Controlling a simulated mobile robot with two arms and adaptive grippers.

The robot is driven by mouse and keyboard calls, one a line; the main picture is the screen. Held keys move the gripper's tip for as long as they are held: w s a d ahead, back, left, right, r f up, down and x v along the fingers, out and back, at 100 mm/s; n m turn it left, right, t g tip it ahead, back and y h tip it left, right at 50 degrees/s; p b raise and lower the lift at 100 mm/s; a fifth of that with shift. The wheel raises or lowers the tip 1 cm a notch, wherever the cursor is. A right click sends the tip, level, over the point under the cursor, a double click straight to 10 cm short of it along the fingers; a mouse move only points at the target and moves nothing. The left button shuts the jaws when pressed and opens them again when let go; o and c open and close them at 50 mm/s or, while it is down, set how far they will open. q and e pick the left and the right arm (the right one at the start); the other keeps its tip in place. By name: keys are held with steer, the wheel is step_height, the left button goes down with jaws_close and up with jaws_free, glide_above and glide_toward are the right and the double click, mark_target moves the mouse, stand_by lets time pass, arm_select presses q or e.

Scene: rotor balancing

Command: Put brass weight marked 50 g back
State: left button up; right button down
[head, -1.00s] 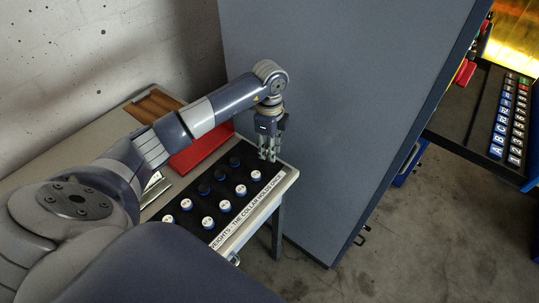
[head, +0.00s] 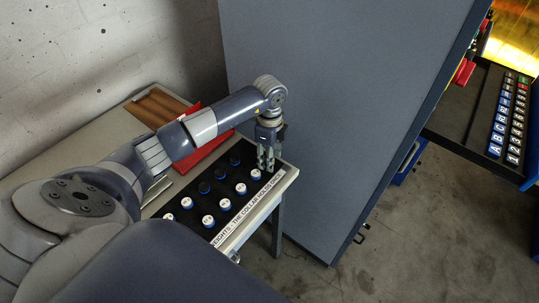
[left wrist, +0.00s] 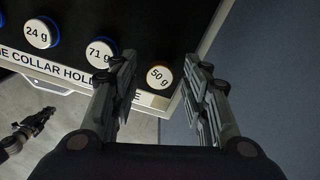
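The brass weight marked 50 g (left wrist: 159,76) has a yellowish round top and shows in the left wrist view at the end of the weights' row, by the rack's corner. My left gripper (left wrist: 160,67) is open, its fingers apart on either side of the weight, with visible gaps. In the head view my left gripper (head: 265,167) points down at the far right end of the black rack (head: 212,172); its fingers hide the 50 g weight there. I cannot tell whether the weight is fully seated.
Weights marked 71 g (left wrist: 101,56) and 24 g (left wrist: 41,33) stand beside it in the row. A label strip (head: 250,205) runs along the rack's front edge. A red tray (head: 205,150) lies behind the rack. A tall grey cabinet (head: 330,110) stands close on the right.

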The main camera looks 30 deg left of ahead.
arm_select(q)
steer(key=shift+r, duration=0.1)
steer(key=shift+r, duration=0.2)
step_height(320, 180, up, 12)
steer(key=b, duration=0.2)
steer(key=shift+f, duration=0.15)
stand_by(0.3)
